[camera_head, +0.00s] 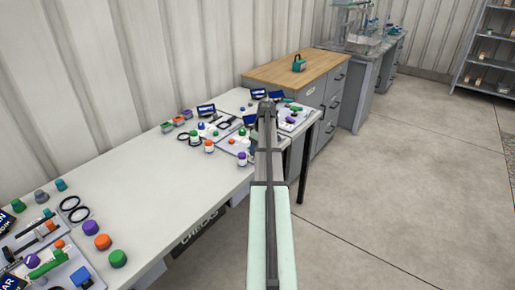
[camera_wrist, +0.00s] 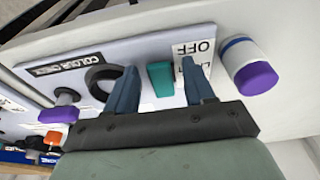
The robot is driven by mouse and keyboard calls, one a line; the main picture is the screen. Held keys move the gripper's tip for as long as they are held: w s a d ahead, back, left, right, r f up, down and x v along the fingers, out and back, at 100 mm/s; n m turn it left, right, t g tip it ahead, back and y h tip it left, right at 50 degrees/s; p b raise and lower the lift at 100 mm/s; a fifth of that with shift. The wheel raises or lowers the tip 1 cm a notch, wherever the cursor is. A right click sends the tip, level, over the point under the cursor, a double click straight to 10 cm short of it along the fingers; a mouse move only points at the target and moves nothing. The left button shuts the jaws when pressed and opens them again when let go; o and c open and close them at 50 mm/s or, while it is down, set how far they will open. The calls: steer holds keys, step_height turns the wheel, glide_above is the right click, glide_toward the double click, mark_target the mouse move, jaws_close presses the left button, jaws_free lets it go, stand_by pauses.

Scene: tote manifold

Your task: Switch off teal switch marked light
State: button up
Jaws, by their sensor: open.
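The teal switch (camera_wrist: 161,80) shows in the wrist view as a small block on a light grey panel (camera_wrist: 150,50). A white label (camera_wrist: 195,50) beside it reads OFF upside down; its other word is mostly hidden by a finger. My gripper (camera_wrist: 160,68) is open, with one blue-grey finger on each side of the switch and gaps between. I cannot tell how far the fingertips are from the panel. In the head view my gripper (camera_head: 267,108) is over the far end of the white bench (camera_head: 165,185); I cannot make out the switch there.
In the wrist view a black ring (camera_wrist: 101,75) is by the left finger, near a COLOUR CHECK label (camera_wrist: 65,67). A white jar with a purple cap (camera_wrist: 249,66) stands right of the panel. A wooden-topped cabinet (camera_head: 292,72) stands beyond the bench. Floor at right is clear.

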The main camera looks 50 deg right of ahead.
steer(key=v, duration=1.4)
steer(key=w+f, duration=0.1)
steer(key=f, duration=0.3)
steer(key=w+f+t, duration=0.1)
steer(key=f, duration=0.3)
steer(key=w+f+t, duration=0.1)
steer(key=w+f, duration=0.1)
steer(key=f, duration=0.2)
steer(key=shift+f, duration=0.35)
steer(key=shift+c, duration=0.3)
